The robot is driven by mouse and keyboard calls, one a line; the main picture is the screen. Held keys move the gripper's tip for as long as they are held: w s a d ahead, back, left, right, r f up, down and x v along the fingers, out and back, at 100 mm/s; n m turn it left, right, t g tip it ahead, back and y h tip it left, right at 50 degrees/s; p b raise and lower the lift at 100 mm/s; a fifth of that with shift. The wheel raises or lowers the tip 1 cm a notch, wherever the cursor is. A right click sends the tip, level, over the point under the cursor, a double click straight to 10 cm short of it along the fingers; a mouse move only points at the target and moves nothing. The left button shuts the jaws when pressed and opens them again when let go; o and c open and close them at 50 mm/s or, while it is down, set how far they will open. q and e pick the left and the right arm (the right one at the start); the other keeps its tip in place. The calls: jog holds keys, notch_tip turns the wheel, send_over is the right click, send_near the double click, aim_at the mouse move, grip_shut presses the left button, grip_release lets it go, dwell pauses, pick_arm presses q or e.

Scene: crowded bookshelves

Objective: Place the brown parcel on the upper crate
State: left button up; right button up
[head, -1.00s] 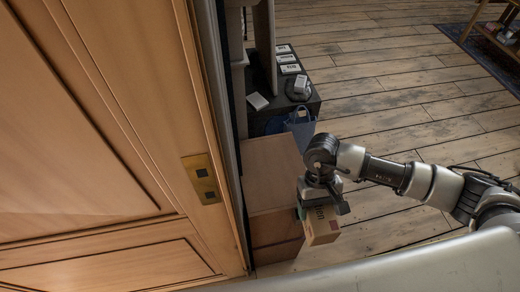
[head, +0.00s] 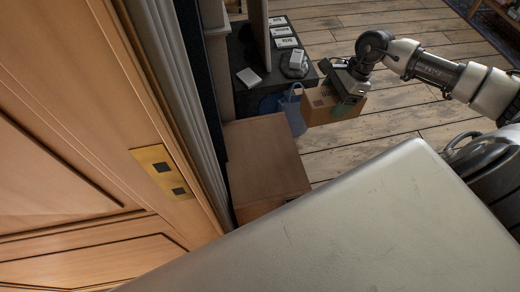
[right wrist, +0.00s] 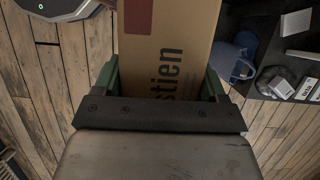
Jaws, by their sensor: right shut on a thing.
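The brown parcel (head: 320,106) is a cardboard box with dark print. My right gripper (head: 345,92) is shut on it and holds it in the air, to the right of the crates. The right wrist view shows the parcel (right wrist: 165,60) between the green fingers of the gripper (right wrist: 160,85). The upper crate (head: 262,155) is a wooden box with a bare flat top, beside the door frame. A lower wooden part (head: 262,207) shows under its front edge. My left gripper is out of view.
A wooden door (head: 60,120) with a brass plate stands close on the left. A dark low table (head: 244,50) with small boxes is behind the crates. A blue bag (head: 293,112) stands beside the crate, near the parcel. Wooden floor is open to the right.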

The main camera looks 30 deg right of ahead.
jog(key=shift+w+a+r, duration=0.2)
jog(key=shift+a, duration=0.05)
jog(key=w+a+f+p, duration=0.1)
jog(key=a, duration=0.5)
jog(key=w+a+f+p, duration=0.1)
jog(key=w+a, duration=0.1)
jog(key=a, duration=0.4)
jog(key=w+a+f+p, duration=0.1)
jog(key=a, duration=0.5)
jog(key=shift+w+f+p, duration=0.35)
jog(key=x, duration=0.3)
jog(key=shift+s+d+f, duration=0.15)
jog(key=shift+d, duration=0.15)
jog(key=shift+f, duration=0.25)
jog(key=o, duration=1.1)
jog(key=shift+o, duration=0.2)
jog(key=shift+r, duration=0.15)
